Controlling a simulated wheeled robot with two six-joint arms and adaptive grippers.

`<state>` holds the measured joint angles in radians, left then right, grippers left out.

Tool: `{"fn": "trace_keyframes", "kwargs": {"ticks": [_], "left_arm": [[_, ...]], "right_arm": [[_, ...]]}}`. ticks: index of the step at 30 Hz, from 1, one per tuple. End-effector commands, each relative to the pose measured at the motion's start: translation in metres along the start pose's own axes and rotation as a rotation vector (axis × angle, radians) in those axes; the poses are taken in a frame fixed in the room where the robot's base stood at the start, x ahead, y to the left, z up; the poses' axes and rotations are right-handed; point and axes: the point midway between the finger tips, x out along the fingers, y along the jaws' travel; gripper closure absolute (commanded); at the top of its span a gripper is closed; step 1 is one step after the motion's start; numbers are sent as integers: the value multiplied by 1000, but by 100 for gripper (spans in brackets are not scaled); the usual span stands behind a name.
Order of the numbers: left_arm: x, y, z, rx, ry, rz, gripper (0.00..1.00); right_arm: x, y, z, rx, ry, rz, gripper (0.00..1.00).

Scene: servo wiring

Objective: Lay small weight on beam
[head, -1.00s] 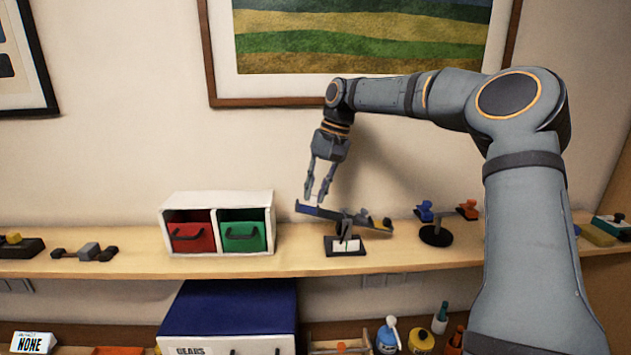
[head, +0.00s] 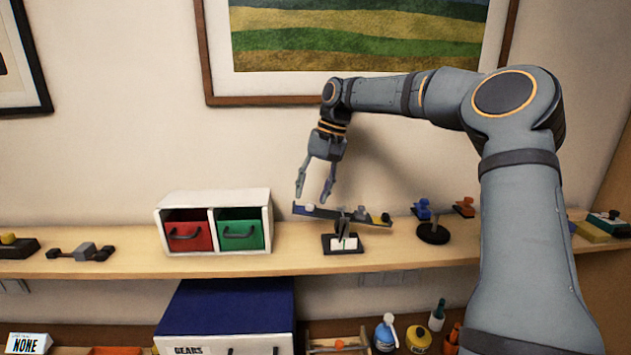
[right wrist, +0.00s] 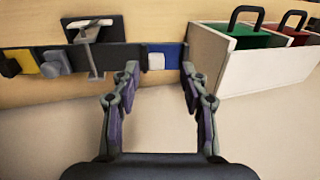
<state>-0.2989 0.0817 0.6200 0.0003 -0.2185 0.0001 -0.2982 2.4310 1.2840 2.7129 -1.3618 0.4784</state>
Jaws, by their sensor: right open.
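The beam (head: 327,213) rests on a balance stand on the shelf, with its left end slightly higher in the head view. A small pale weight (head: 310,208) sits on the beam's blue left part; it also shows in the right wrist view (right wrist: 156,62). A grey weight (head: 362,213) sits on the other arm, near the yellow end (right wrist: 22,62). My right gripper (head: 313,196) is open, pointing down just above the blue part. In the right wrist view its fingers (right wrist: 158,80) stand apart on either side of the small weight. My left gripper is out of view.
A white box with a red drawer (head: 188,236) and a green drawer (head: 240,235) stands left of the balance. A round dark stand (head: 432,233) with a blue piece is to the right. The shelf (head: 290,262) has free room in front.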

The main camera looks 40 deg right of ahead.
Motion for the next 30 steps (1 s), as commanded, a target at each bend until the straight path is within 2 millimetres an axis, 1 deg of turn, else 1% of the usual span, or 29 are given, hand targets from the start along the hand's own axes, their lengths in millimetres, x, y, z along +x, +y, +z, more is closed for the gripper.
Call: {"fn": "trace_keyframes", "kwargs": {"ticks": [2, 5, 9, 12, 15, 20, 30], "left_arm": [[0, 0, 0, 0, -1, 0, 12], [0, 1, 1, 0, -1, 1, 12], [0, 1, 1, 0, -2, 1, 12], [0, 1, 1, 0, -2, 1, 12], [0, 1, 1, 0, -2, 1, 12], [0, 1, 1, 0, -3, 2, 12], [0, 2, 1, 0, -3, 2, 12]], "right_arm": [[-11, 0, -1, 0, 4, -1, 56], [-34, -1, -1, -1, 8, -1, 56], [-69, 0, -1, 0, 7, 0, 56], [-90, 0, -1, 1, 5, -1, 56], [-105, 0, -1, 1, 5, 0, 56], [-116, 0, 0, 0, 1, -1, 56], [-117, 0, 0, 0, 1, -1, 56]]}}
